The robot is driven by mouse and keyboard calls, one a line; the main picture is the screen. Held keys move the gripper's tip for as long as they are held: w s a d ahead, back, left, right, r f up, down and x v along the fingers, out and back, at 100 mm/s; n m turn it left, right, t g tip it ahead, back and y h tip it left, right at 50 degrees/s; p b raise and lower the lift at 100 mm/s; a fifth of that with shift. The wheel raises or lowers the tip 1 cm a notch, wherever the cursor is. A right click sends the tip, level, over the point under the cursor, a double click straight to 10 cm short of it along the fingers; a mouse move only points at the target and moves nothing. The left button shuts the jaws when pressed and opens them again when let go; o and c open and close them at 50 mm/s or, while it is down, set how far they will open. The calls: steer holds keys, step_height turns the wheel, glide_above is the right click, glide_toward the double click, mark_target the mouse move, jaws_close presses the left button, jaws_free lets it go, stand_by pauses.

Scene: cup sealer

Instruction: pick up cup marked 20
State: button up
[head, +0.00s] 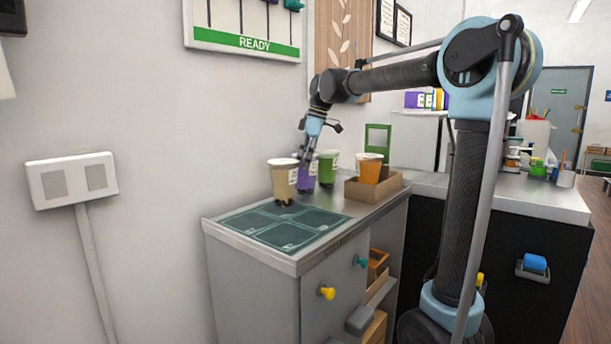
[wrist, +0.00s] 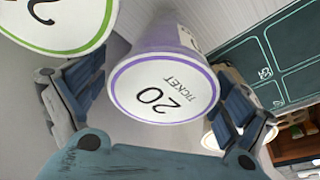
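The purple cup (head: 306,180) stands in the row of cups on the counter. In the wrist view its white, purple-rimmed lid (wrist: 165,88) reads "20 TICKET". My gripper (head: 308,158) is at the top of this cup, pointing down. In the wrist view my gripper (wrist: 160,105) has its fingers wide apart, one on each side of the cup. A gap shows on the left; the right finger is close to the rim, and contact there cannot be told. The lower part of the purple cup is partly hidden by the beige cup (head: 284,182).
A green cup (head: 328,170) stands close beside; its lid (wrist: 60,22) is cut off in the wrist view. An orange cup (head: 369,170) sits in a wooden tray (head: 358,190). Teal panels (head: 285,234) lie at the counter front. The wall is close behind.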

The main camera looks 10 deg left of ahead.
steer(key=shift+x, duration=1.4)
steer(key=shift+s+d, duration=0.1)
steer(key=c, duration=1.5)
